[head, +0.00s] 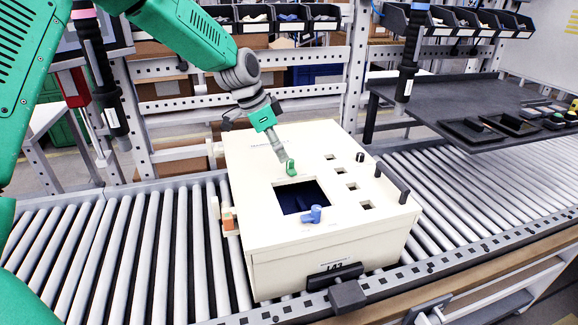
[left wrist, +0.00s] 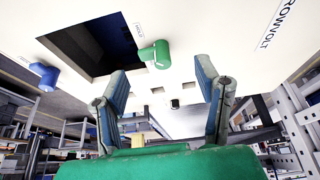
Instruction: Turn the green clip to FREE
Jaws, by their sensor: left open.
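The green clip (head: 290,167) sits on the top face of a cream box (head: 260,240), at the far edge of a square opening. It also shows in the left wrist view (left wrist: 154,54), lying beside the corner of the dark opening. A small label is near it, too small to read surely. My left gripper (head: 281,154) points down just beyond the clip. In the left wrist view its two fingers (left wrist: 165,90) are spread apart with nothing between them, and the clip appears ahead of them, apart from both. My right gripper is in neither view.
A blue clip (head: 312,214) sits at the opening's near edge. The box has small square holes, a black knob (head: 360,157) and a black handle (head: 391,183). It rests on a roller conveyor (head: 150,250). A dark side table (head: 470,115) stands at the right.

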